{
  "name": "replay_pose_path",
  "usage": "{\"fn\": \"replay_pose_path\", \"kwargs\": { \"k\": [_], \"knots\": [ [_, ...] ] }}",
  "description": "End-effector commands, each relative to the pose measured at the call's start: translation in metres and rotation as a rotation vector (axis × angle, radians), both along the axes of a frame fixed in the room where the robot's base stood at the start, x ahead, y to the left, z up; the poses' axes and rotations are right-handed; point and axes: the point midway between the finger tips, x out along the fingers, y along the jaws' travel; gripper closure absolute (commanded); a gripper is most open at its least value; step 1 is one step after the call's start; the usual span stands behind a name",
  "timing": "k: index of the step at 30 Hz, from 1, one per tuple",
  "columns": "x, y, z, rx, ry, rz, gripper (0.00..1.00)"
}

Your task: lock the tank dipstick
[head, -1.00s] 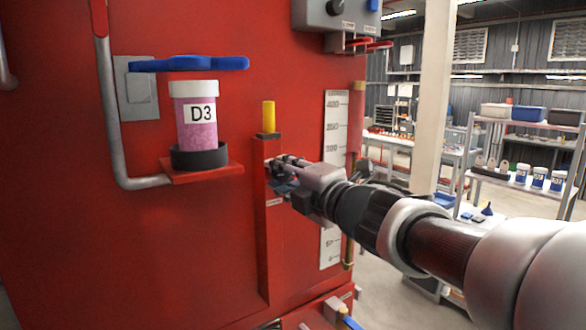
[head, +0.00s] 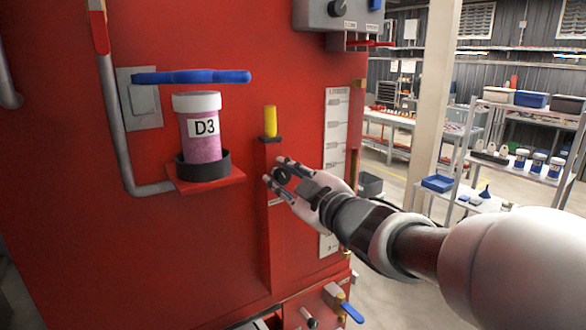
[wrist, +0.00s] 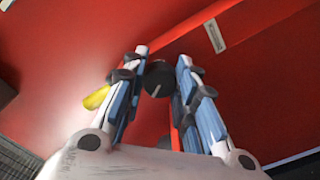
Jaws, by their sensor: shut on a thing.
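The dipstick's yellow handle (head: 270,121) stands upright in a black collar at the top of a narrow red housing (head: 268,235) on the red tank wall. It also shows in the wrist view (wrist: 97,97), left of the fingers. My gripper (head: 280,172) is at the upper part of this housing, below and slightly right of the yellow handle. Its fingers are shut on a black round knob (wrist: 158,79) that has a pale line on its face. In the head view the knob is a small dark shape between the fingertips, partly hidden by them.
A jar marked D3 (head: 204,128) stands in a black holder on a red shelf, left of the housing, beneath a blue lever (head: 190,77). A white scale (head: 336,135) is on the right. A blue-handled valve (head: 350,311) sits below. Shelving stands behind.

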Motion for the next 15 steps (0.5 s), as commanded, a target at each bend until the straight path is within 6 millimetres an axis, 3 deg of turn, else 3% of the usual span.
{"fn": "replay_pose_path", "kwargs": {
  "k": [15],
  "knots": [
    [0.0000, 0.0001, 0.0012, 0.339, 0.230, -0.001, 0.97]
  ]
}}
